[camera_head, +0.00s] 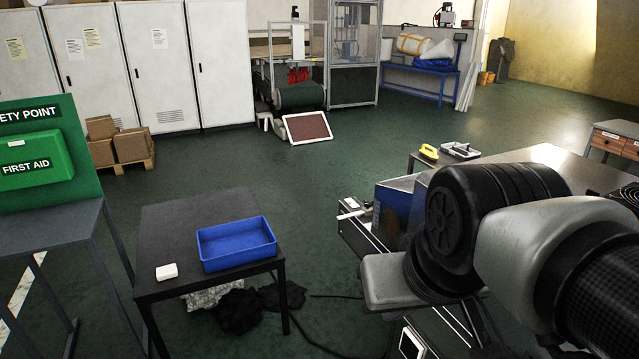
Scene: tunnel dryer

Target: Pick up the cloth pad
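A small white block-like pad (166,271) lies flat on the dark table (165,230) at the lower left, near its front edge. It is the likeliest cloth pad, but its material is too small to tell. It sits just left of a blue tray (237,245), apart from it. My arm fills the lower right of the view, well away from that table. My gripper does not show in this view, so its state and anything it holds are hidden.
Dark cloths (240,310) and a cable lie on the floor beneath and beside the table. A green first aid stand (45,160) is at left. A conveyor frame (365,230) stands behind my arm. Open green floor (330,180) lies in the middle.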

